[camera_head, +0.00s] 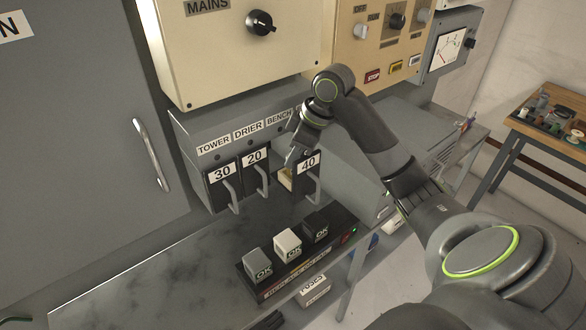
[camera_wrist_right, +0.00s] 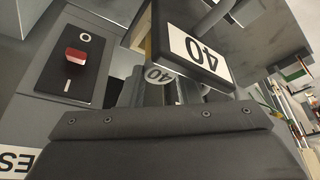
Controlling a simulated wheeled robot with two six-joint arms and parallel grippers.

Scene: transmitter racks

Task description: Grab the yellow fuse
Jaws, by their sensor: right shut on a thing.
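The yellow fuse (camera_head: 285,180) shows as a small pale yellow patch beside the BENCH fuse holder (camera_head: 308,164), which is marked 40. My right gripper (camera_head: 292,160) is at this holder, its fingers shut on the fuse and hiding much of it. In the right wrist view, a round grey end marked 40 (camera_wrist_right: 158,74) sits at the fingers, close beside the holder's 40 plate (camera_wrist_right: 200,50). The fuse's body is mostly hidden there. My left gripper is out of view.
Holders marked 30 (camera_head: 222,172) and 20 (camera_head: 255,157), with protruding handles, stand left of my gripper. Below, a black tester (camera_head: 300,268) with several OK blocks lies on the grey bench (camera_head: 150,270). The bench's left part is clear. A red rocker switch (camera_wrist_right: 76,58) shows in the wrist view.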

